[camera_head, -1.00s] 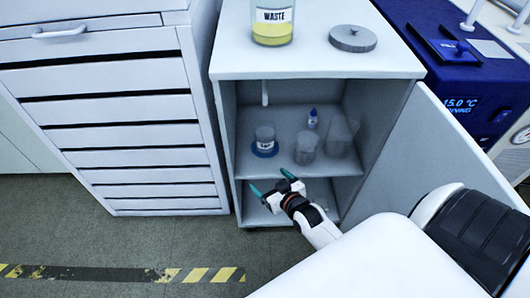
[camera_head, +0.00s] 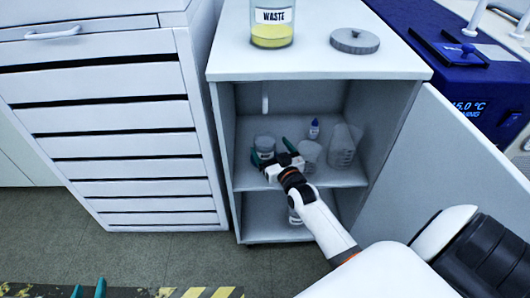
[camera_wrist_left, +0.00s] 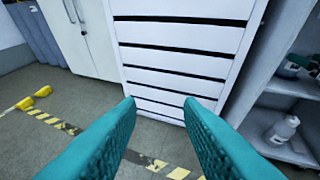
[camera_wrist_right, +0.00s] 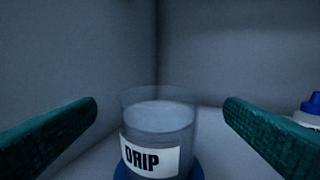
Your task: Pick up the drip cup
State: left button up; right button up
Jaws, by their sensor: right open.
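The drip cup (camera_head: 264,146) is a clear cup with a white label, standing on the cabinet's upper inner shelf. In the right wrist view the cup (camera_wrist_right: 157,125) is upright, its label reads DRIP, and a blue base (camera_wrist_right: 192,173) shows under it. My right gripper (camera_head: 271,151) is open at the front of the cup. Its fingers (camera_wrist_right: 161,105) spread to either side of the cup, with gaps on both sides. My left gripper (camera_head: 88,288) is low at the left, outside the cabinet. Its fingers (camera_wrist_left: 160,103) are apart and empty.
Clear beakers (camera_head: 343,148) and a blue-capped bottle (camera_head: 314,129) stand right of the cup. A bottle (camera_head: 294,216) is on the lower shelf. The open door (camera_head: 455,165) is at the right. A WASTE jar (camera_head: 271,28) and grey lid (camera_head: 355,40) are on top.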

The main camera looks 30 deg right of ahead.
aim_at(261, 134)
jog(key=w, duration=0.1)
jog(key=w+b, duration=0.1)
jog(key=w, duration=0.2)
jog(key=shift+w+d+f+b, duration=0.15)
jog(key=shift+d+f+b, duration=0.1)
jog(key=shift+b, duration=0.15)
pick_arm(q)
notch_tip(261, 134, up, 7)
jog(key=w+d+t+h, duration=0.1)
jog(key=w+t, duration=0.1)
jog(key=t, duration=0.3)
jog(key=shift+w+d+h, duration=0.2)
jog(key=shift+d+h, duration=0.1)
jog(key=shift+d, duration=0.1)
pick_arm(e)
jog(key=shift+w, duration=0.2)
jog(key=c, duration=1.2)
jog(key=shift+r, duration=0.1)
jog(key=shift+c, duration=0.3)
pick_arm(q)
jog(key=shift+f, duration=0.1)
pick_arm(e)
jog(key=shift+r, duration=0.2)
